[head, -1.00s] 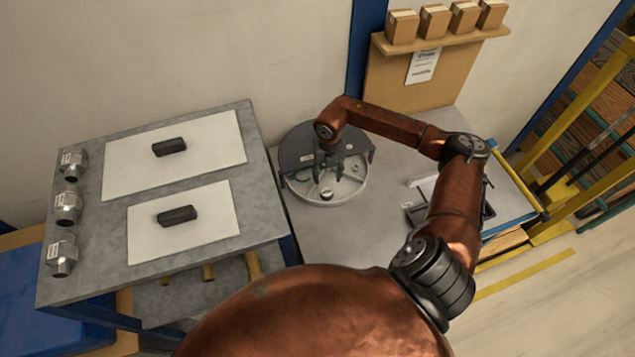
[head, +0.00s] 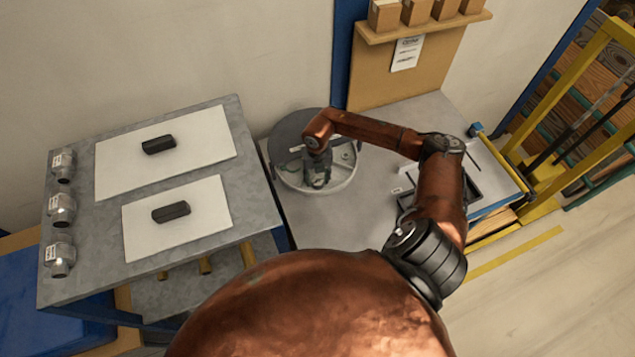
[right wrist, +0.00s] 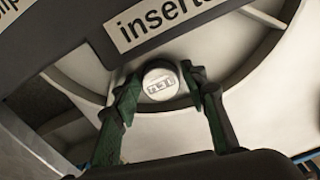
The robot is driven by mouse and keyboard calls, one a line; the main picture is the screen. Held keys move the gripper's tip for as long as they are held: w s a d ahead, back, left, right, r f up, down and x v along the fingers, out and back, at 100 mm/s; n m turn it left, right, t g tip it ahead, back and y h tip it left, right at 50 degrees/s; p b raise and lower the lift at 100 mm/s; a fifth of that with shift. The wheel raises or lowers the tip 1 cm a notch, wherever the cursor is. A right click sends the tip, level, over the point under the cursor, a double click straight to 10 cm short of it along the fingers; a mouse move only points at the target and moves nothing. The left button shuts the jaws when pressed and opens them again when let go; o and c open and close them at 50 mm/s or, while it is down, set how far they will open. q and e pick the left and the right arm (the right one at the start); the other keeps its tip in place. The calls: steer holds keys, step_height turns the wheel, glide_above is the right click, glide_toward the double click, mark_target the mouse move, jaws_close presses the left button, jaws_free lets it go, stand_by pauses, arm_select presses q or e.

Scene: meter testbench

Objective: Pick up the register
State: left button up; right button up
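A small round white register (right wrist: 160,82) with a dark-printed face sits on the pale round disc in the right wrist view. My right gripper (right wrist: 160,80) is open, with one green-and-dark finger on each side of the register. Narrow gaps seem to show between the fingers and it. In the head view my right gripper (head: 317,180) points down over the near part of the disc (head: 343,177) and hides the register there. My left gripper is not in view.
The disc has a dark raised part with a label reading "insert" (right wrist: 165,22). A grey table (head: 75,275) at left holds two white mats with dark blocks and several metal meter bodies (head: 62,208). A dark tray (head: 470,185) lies right of my arm.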

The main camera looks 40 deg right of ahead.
steer(key=c, duration=0.7)
steer(key=shift+r, duration=0.1)
